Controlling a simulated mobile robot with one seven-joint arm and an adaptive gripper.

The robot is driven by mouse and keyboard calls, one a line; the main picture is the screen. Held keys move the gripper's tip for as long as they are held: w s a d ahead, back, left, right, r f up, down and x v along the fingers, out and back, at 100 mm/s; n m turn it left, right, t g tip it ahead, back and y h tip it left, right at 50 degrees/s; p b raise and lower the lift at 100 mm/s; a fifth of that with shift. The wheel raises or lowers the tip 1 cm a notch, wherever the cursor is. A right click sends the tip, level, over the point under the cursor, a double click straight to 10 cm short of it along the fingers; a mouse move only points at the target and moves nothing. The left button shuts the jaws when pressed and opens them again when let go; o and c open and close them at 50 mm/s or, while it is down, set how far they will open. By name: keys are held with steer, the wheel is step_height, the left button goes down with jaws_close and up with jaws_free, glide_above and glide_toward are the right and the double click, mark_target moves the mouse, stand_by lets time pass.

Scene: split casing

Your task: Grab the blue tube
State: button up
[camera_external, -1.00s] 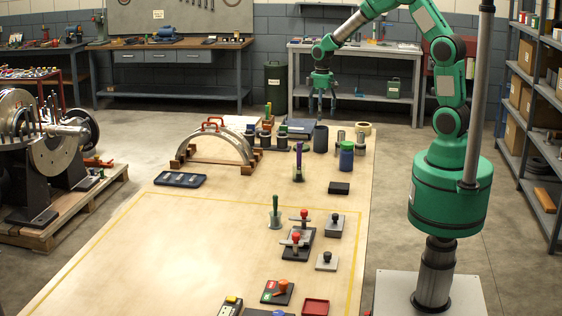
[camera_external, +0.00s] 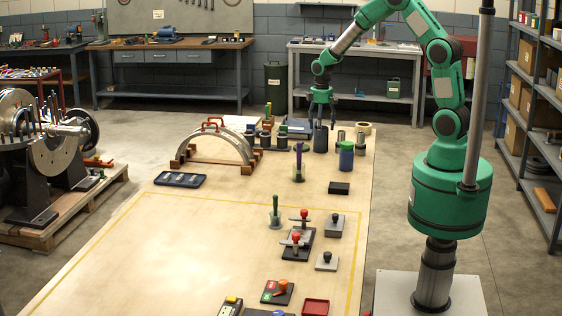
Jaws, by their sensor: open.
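My gripper (camera_external: 321,114) is open and points down at the far end of the long wooden table. Its fingers are just above or around the top of a dark blue-grey cylinder (camera_external: 320,140); I cannot tell which from this view. The cylinder stands upright. A brighter blue cylinder with a green top (camera_external: 346,157) stands upright nearer the camera and to the right, apart from my gripper. Which of the two is the blue tube is not clear from the picture.
Grey metal cylinders (camera_external: 360,141) stand right of the dark one. A purple upright piece (camera_external: 299,155) stands to its front left. A metal arch with red handles (camera_external: 214,143) lies farther left. The table's outlined front left area is clear.

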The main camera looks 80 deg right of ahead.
mark_target(321, 140)
steer(key=shift+f, duration=0.9)
steer(key=shift+f+b, duration=0.5)
steer(key=shift+f, duration=2.15)
steer(key=shift+c, duration=0.3)
steer(key=c, duration=1.2)
